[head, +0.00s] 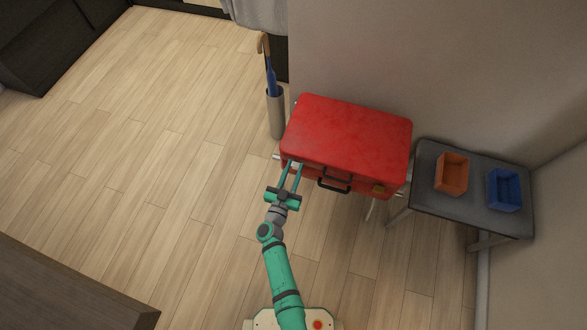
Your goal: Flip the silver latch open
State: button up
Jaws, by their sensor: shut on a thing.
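A red suitcase (347,133) lies flat with its lid closed. Its black handle (334,184) is on the front side, and a brass-coloured latch (379,190) is near the right end of that side. The silver latch (295,164) is at the left end of the front side, small and mostly covered by my fingers. My green gripper (292,166) reaches it from the front. Its two fingers are at the latch and shut on it. Whether the latch is raised or flat cannot be told from this view.
A dark side table (432,208) stands to the right with an orange bin (452,174) and a blue bin (505,190). An umbrella stand (275,115) is behind the suitcase's left side. A wall runs behind the suitcase. The wooden floor (150,150) at left is clear.

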aim_at(297, 167)
jog(key=shift+s+d+f, duration=0.1)
jog(key=shift+d, duration=0.05)
jog(key=shift+s+f+t+h, duration=0.5)
jog(key=shift+f+t, duration=0.15)
jog(key=shift+t, duration=0.55)
jog(key=shift+s+f+t+h, duration=0.5)
jog(key=shift+f+t, duration=0.1)
jog(key=shift+t, duration=0.6)
jog(key=shift+f, duration=0.1)
jog(key=shift+s, duration=0.15)
jog(key=shift+a+r+t, duration=0.2)
jog(key=shift+a+t, duration=0.25)
jog(key=shift+t, duration=0.05)
